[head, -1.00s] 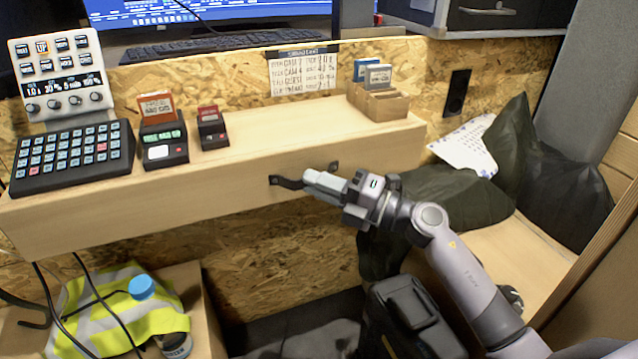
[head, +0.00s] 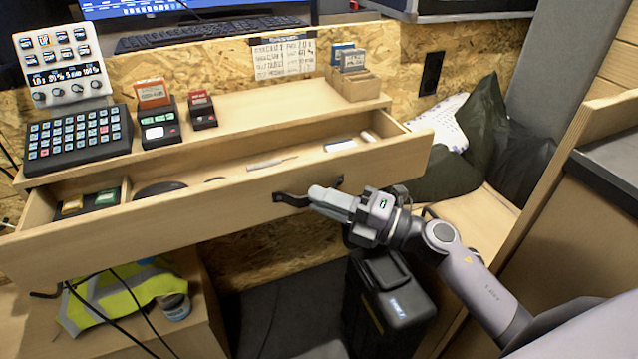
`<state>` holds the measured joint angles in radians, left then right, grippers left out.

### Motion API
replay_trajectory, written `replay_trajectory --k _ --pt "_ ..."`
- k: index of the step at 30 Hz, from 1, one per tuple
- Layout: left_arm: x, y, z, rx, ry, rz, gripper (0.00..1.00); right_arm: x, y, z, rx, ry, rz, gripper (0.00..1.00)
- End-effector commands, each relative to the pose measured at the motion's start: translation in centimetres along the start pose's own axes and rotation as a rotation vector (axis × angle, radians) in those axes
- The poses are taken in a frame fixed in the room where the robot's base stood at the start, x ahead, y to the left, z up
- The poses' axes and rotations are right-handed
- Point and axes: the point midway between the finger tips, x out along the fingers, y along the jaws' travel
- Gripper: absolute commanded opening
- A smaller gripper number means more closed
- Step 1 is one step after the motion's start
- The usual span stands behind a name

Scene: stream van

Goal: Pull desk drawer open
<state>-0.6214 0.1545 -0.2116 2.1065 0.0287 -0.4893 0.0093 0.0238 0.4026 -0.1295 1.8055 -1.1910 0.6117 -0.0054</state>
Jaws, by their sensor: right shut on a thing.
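The wooden desk drawer (head: 190,221) is pulled well out from under the desk top (head: 245,118), and its inside shows. Its dark handle (head: 292,199) sits on the front panel, right of the middle. My right gripper (head: 318,196) is shut on the handle, coming from the right; its fingers hide part of it. In the drawer lie a pen-like tool (head: 270,163), a white item (head: 341,145), a dark round thing (head: 160,189) and small cards in a left compartment (head: 100,198). My left gripper is not in view.
On the desk stand a button panel (head: 78,137), two small card devices, a mixer-like unit (head: 62,65) and a card box (head: 352,84). Below are a black case (head: 388,300) and a yellow vest (head: 118,295). A wooden cabinet (head: 610,190) stands at right.

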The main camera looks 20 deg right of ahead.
Motion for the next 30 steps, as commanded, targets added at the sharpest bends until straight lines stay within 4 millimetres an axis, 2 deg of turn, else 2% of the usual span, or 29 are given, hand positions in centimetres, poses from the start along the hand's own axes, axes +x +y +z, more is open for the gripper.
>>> replay_trajectory --k 13,14,15,16,25,30 --pt "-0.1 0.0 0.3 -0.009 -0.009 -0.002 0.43 -0.4 0.1 -0.2 -0.001 -0.004 0.000 0.00" --pt "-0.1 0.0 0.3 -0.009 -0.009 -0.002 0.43 -0.4 0.1 -0.2 -0.001 -0.004 0.000 0.18" --pt "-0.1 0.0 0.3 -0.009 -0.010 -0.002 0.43 -0.4 0.1 -0.2 -0.001 -0.004 0.000 0.31" --pt "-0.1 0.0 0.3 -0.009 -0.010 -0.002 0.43 -0.4 0.1 -0.2 -0.001 -0.003 0.000 0.34" --pt "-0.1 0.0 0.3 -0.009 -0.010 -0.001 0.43 -0.5 0.1 -0.3 -0.001 -0.002 0.000 0.34" --pt "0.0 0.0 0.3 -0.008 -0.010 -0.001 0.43 -2.2 0.0 -0.3 0.000 -0.003 -0.002 0.34"
